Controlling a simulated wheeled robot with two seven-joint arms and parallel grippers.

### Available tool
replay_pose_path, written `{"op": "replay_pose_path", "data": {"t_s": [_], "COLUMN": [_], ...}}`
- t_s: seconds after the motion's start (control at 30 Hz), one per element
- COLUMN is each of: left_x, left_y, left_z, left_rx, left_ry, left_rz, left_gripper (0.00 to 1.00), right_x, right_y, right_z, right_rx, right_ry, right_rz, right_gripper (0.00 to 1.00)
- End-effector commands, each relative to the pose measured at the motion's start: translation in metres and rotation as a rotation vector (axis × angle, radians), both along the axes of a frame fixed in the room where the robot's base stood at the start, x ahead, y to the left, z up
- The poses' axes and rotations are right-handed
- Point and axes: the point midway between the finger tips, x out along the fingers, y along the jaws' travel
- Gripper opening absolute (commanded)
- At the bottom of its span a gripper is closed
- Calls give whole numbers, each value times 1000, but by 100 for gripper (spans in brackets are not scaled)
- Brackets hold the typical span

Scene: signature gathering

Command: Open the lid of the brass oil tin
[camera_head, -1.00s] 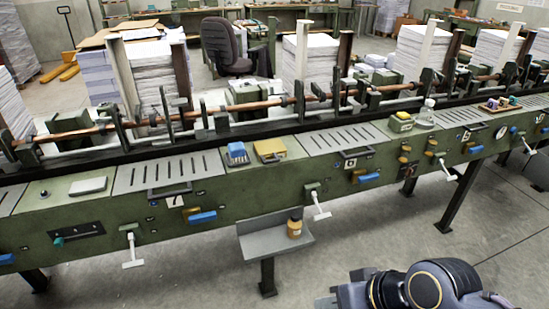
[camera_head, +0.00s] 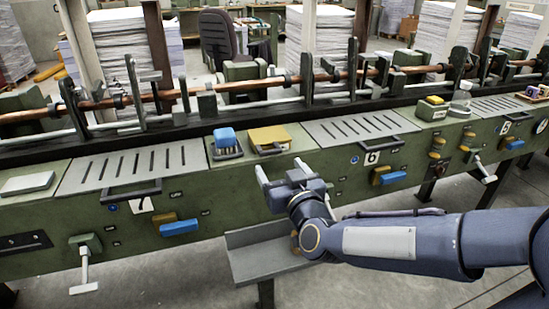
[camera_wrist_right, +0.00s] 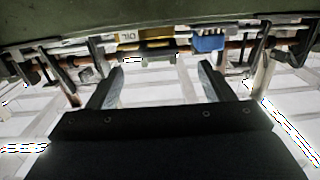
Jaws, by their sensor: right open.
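The brass oil tin (camera_head: 270,136) is a flat, yellow-brass box with its lid down, on the green machine's front ledge beside a blue-topped brush. It also shows as a yellow shape near the top of the right wrist view (camera_wrist_right: 156,33). My right gripper (camera_head: 281,168) is in front of the machine's front panel, just below and nearer than the tin. Its two fingers are apart, empty and pointing towards the machine, with no visible contact with the tin. The fingers also show in the right wrist view (camera_wrist_right: 162,72). My left gripper is not in view.
The blue-topped brush (camera_head: 227,143) stands just left of the tin. Slotted plates (camera_head: 130,167) with handles lie on both sides. A grey shelf (camera_head: 250,262) sticks out below my right gripper. Blue levers (camera_head: 179,228) project from the front panel. Rods and posts run behind the ledge.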

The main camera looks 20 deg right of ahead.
Motion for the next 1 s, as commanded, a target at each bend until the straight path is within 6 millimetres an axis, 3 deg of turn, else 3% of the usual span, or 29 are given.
{"op": "replay_pose_path", "data": {"t_s": [0.17,0.6,0.97,1.0], "left_x": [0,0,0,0], "left_y": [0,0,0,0], "left_z": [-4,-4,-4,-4], "left_rx": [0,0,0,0], "left_ry": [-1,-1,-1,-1], "left_rz": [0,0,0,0], "left_gripper": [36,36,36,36], "right_x": [13,75,82,81], "right_y": [1,2,3,3], "right_z": [-1,-1,0,0], "right_rx": [-15,-13,-13,-12], "right_ry": [-30,-26,-28,-28], "right_rz": [-20,-19,-19,-19], "right_gripper": [75,75,75,71]}}
